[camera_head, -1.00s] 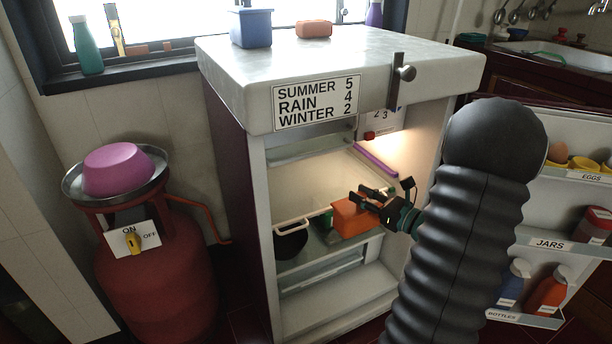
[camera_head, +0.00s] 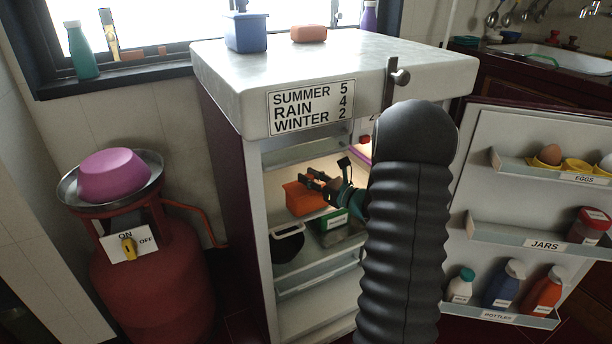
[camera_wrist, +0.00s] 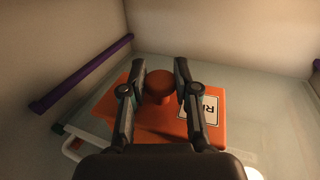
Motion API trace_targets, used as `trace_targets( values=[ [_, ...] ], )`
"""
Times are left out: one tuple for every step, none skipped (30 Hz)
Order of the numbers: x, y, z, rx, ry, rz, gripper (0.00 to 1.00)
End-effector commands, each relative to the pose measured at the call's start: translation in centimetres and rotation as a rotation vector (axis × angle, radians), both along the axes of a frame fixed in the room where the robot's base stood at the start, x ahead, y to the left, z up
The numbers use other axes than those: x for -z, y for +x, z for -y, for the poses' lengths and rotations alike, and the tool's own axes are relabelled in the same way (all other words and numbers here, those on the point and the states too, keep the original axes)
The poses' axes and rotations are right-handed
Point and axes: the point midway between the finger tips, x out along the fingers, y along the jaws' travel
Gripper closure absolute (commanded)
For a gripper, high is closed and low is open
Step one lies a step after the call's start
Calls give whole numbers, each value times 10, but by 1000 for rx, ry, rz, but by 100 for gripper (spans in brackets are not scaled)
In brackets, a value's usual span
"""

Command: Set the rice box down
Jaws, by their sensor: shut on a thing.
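The rice box (camera_head: 302,203) is an orange box inside the open fridge (camera_head: 228,170), at the left of the compartment. In the wrist view the box (camera_wrist: 160,127) shows a round orange knob and a white label reading "RI", partly covered by a finger. My gripper (camera_head: 311,180) reaches in from the right, above the box. In the wrist view my gripper (camera_wrist: 160,80) is shut on the knob, one finger on each side. I cannot tell whether the box's bottom touches the glass shelf (camera_wrist: 240,80).
A black pot (camera_head: 287,245) with a pale handle and a green labelled box (camera_head: 335,222) are close below the rice box. A purple bar (camera_wrist: 80,75) runs along the compartment wall. The open door (camera_head: 480,205) stands to the right with eggs, jars and bottles.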

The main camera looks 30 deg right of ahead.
Motion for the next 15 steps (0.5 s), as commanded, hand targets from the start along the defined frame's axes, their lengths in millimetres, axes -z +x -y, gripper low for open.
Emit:
trace_targets(
  values=[
    [-1, 8, -4, -3, -1, 3, 100],
    [-1, 12, -6, -2, -1, 1, 100],
    [-1, 16, -7, -2, -1, 1, 100],
    [-1, 18, -8, -1, -1, 1, 100],
    [-1, 19, -8, 0, 1, 2, 100],
    [0, 18, -7, 1, 1, 1, 100],
    [1, 18, -7, 1, 1, 2, 100],
    [1, 17, -7, 1, 0, 2, 100],
    [1, 17, -7, 1, 0, 2, 100],
    [1, 17, -7, 1, 0, 2, 100],
    [1, 17, -7, 1, 0, 2, 100],
    [1, 17, -7, 0, 0, 2, 100],
    [2, 17, -7, 0, 0, 2, 100],
    [3, 17, -7, 0, 0, 2, 100],
    [4, 17, -7, 0, 0, 2, 100]
  ],
)
